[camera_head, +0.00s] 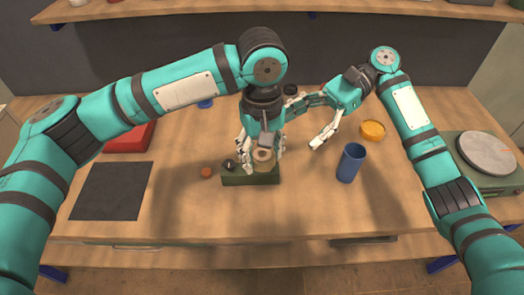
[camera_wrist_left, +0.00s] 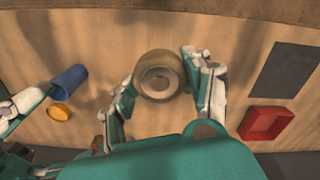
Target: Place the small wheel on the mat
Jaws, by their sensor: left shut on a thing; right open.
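The small wheel (camera_head: 263,156) is a tan ring with a hub. My left gripper (camera_head: 262,153) is shut on it, and in the head view it shows just over the back of a dark green block (camera_head: 250,180). In the left wrist view the wheel (camera_wrist_left: 158,75) sits between the two fingers. I cannot tell its height above the block. The mat (camera_head: 110,190), a flat dark square, lies bare at the left of the table; it also shows in the left wrist view (camera_wrist_left: 281,70). My right gripper (camera_head: 324,137) is open and empty, behind the blue cup.
The blue cup (camera_head: 350,163) and an orange round dish (camera_head: 372,130) stand at the right. A red tray (camera_head: 130,138) lies behind the mat. A small reddish ball (camera_head: 206,173) lies between mat and block. A device with a grey disc (camera_head: 488,153) stands far right.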

